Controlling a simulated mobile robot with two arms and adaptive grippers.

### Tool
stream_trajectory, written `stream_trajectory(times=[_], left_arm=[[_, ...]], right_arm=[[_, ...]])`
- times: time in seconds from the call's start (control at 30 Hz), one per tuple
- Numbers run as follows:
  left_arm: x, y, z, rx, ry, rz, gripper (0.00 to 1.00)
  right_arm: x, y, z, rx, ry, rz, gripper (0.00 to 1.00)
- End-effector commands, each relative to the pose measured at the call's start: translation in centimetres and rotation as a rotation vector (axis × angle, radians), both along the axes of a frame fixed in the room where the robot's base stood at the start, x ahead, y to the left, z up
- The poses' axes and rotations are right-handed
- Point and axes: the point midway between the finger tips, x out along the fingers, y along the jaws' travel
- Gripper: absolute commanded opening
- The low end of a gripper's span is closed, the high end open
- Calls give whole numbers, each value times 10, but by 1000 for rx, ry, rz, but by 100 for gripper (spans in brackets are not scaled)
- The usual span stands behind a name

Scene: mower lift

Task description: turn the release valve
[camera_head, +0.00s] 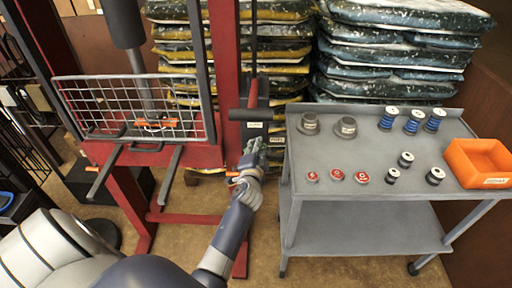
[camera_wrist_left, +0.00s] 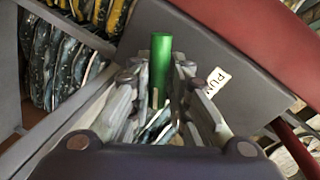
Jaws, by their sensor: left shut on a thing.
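The far end of the handle sticks out past the fingertips. The grey pump housing (camera_wrist_left: 240,55) with a white "PUMP" label (camera_wrist_left: 218,80) is beside it. In the head view the hand hides the handle. My right gripper is not in view.
The red lift frame (camera_head: 223,60) holds a wire mesh panel (camera_head: 100,108) and forks at the left. A grey cart (camera_head: 350,226) with spools, red-topped tins and an orange bin (camera_head: 478,162) stands close on the right. Stacked bags (camera_head: 395,50) fill the back.

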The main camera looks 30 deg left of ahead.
Motion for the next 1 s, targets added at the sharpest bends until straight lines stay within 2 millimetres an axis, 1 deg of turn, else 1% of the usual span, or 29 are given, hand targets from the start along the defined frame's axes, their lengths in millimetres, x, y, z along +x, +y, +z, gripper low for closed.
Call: stream_trajectory(times=[0.03, 0.3, 0.5, 0.7, 1.0], left_arm=[[0, -3, -5, 32, 28, -3, 0], [0, -3, -7, 211, 138, -2, 0], [0, -2, -8, 300, 194, -1, 0], [-1, -2, -9, 349, 225, 1, 0], [-1, -1, -10, 364, 237, 1, 0]], right_arm=[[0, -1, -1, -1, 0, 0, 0], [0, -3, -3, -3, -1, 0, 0], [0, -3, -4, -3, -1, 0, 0], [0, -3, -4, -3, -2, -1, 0], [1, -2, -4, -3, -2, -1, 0]])
